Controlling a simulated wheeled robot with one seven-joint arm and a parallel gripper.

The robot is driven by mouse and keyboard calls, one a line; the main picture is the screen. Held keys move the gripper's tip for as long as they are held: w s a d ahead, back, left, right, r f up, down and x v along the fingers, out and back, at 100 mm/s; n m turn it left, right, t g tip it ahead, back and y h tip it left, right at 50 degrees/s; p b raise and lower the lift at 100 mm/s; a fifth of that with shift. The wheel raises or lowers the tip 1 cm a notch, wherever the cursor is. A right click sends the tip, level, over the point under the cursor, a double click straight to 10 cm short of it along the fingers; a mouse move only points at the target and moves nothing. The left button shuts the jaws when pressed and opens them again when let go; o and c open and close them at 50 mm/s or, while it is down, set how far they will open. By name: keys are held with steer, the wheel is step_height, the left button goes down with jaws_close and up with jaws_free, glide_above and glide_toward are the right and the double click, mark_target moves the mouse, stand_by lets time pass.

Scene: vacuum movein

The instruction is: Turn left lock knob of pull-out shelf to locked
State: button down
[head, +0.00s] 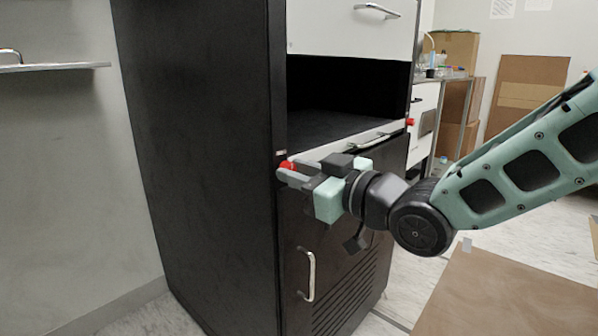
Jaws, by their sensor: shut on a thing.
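The black cabinet (205,150) stands in the middle of the head view. Its pull-out shelf (340,139) has a pale front edge with a metal handle (368,141). The red left lock knob (287,165) sits at the left end of that edge. My gripper (286,172) reaches in from the right, and its grey fingers are shut on the left knob. The fingers hide most of the knob, so its turn angle cannot be read. A second red knob (410,122) shows at the shelf's right end.
A white drawer front (350,28) is above the shelf opening. A lower door with a vertical handle (307,275) is below. A wall shelf (55,67) is at the left. Cardboard boxes (456,50) and a brown board (510,295) are at the right.

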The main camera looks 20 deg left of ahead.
steer(key=m+p, duration=0.4)
steer(key=shift+r+m+p, duration=0.15)
steer(key=shift+m+p, duration=0.2)
steer(key=shift+m, duration=0.05)
steer(key=m+p, duration=0.4)
steer(key=shift+m, duration=0.3)
steer(key=m+p, duration=0.3)
steer(key=m, duration=0.1)
steer(key=shift+f+m+p, duration=0.2)
steer(key=shift+m+p, duration=1)
steer(key=shift+m, duration=0.9)
steer(key=c, duration=1.2)
jaws_free()
steer(key=shift+d, duration=0.1)
